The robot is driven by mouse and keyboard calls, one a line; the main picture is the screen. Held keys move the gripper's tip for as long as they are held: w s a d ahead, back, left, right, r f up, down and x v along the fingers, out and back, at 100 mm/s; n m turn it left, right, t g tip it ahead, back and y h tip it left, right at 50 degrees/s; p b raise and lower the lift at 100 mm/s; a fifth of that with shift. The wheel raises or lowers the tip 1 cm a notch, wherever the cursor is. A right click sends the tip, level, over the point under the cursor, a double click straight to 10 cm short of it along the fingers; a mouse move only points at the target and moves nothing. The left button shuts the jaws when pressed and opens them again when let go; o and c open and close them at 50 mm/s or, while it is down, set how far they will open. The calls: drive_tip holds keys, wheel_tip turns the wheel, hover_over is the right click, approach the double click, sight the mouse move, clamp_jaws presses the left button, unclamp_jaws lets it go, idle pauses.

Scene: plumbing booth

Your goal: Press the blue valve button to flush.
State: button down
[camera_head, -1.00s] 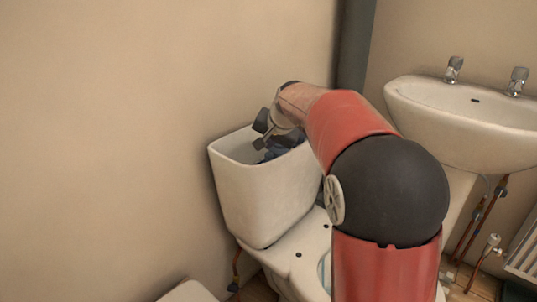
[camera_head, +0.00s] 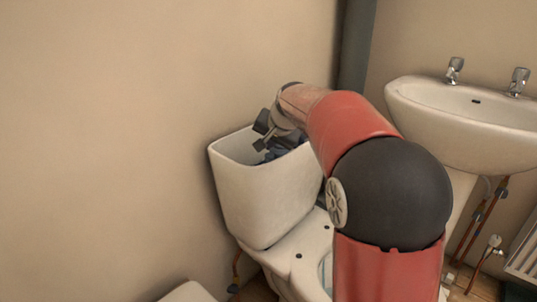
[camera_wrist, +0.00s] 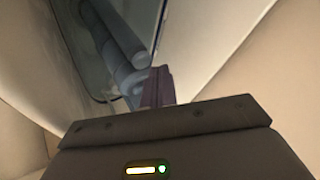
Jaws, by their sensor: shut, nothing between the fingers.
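The white toilet cistern (camera_head: 262,195) stands open, without a lid, against the wall in the head view. Dark blue-grey valve parts (camera_head: 284,148) show inside it, partly hidden by my arm. In the wrist view, grey-blue cylindrical valve parts (camera_wrist: 122,45) lie inside the cistern. I cannot make out a clearly blue button in either view. My gripper (camera_head: 259,146) is over the cistern opening, tilted down beside the valve parts. Its shut, empty fingers (camera_wrist: 158,84) show in the wrist view close to the cylinder's end. I cannot tell whether they touch.
The cistern's pale inner wall and rim (camera_wrist: 215,35) run close by the fingers. The toilet bowl (camera_head: 305,255) is below. A washbasin (camera_head: 465,125) with two taps is at right, with copper pipes beneath. A dark vertical pipe (camera_head: 357,45) stands behind my arm. The left wall is bare.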

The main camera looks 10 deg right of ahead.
drive_tip(key=shift+s+d+f+g, duration=0.2)
drive_tip(key=shift+d+f, duration=0.05)
drive_tip(key=shift+f, duration=0.4)
drive_tip(key=shift+s+d+f+g, duration=0.15)
drive_tip(key=shift+d+f+g, duration=0.1)
drive_tip(key=shift+f, duration=0.35)
wheel_tip(320, 180, up, 6)
drive_tip(key=p, duration=0.5)
hover_over(272, 157)
drive_tip(key=shift+s+d+f, duration=0.1)
drive_tip(key=shift+f, duration=0.05)
